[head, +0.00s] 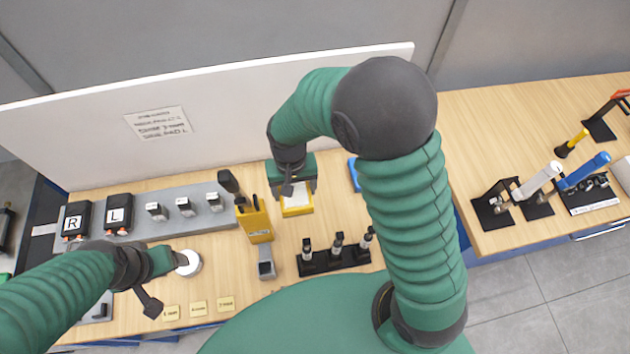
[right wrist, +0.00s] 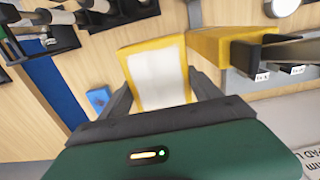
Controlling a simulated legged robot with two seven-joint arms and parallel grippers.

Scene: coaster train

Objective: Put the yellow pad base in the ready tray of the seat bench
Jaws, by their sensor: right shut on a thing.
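The yellow pad base (head: 297,211), a yellow block with a white top face, is between the fingers of my right gripper (head: 292,185), near the back of the bench. In the right wrist view the pad base (right wrist: 158,75) sits between the two dark fingers of my right gripper (right wrist: 160,95), which is shut on it. A blue item (head: 354,174) is partly hidden behind my right arm. I cannot tell which thing is the ready tray. My left gripper (head: 163,262) is beside a white round piece (head: 188,263); its finger opening is unclear.
A yellow tool holder (head: 254,222) stands just left of the pad base. A black rack (head: 335,259) with several upright pieces is in front. A grey rail (head: 160,222) with R and L blocks lies left. A white panel (head: 230,110) closes off the back.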

